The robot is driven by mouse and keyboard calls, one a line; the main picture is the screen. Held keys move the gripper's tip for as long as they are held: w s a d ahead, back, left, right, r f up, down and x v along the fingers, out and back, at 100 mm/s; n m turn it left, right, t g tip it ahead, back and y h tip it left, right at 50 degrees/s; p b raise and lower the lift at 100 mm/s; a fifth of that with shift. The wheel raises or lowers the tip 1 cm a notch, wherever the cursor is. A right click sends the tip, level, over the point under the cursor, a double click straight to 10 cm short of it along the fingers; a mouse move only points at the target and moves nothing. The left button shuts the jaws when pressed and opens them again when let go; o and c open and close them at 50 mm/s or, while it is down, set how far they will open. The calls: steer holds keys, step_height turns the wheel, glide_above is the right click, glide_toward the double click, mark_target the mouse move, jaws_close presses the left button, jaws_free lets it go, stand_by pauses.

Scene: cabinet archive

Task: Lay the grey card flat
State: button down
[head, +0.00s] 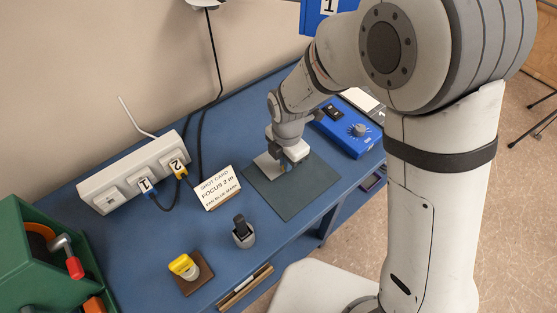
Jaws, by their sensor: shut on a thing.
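My gripper (287,163) is low over the far part of a dark grey-green mat (307,191) that lies on the blue bench. A small pale grey flat piece, which looks like the grey card (267,168), shows at the left of the jaws, over the mat's far left edge. My gripper is shut on it. The jaws and wrist hide part of the card. I cannot tell whether the card touches the mat or is slightly tilted.
A white sign (217,188) stands left of the mat. A power strip (135,173) with numbered plugs and black cables lies further left. A blue device with a dial (350,128) is at the right. A small dark-handled holder (243,233), a yellow item (184,267) and a green bin (38,262) are nearer.

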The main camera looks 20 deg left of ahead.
steer(key=shift+r+p, duration=1.4)
steer(key=shift+r, duration=0.9)
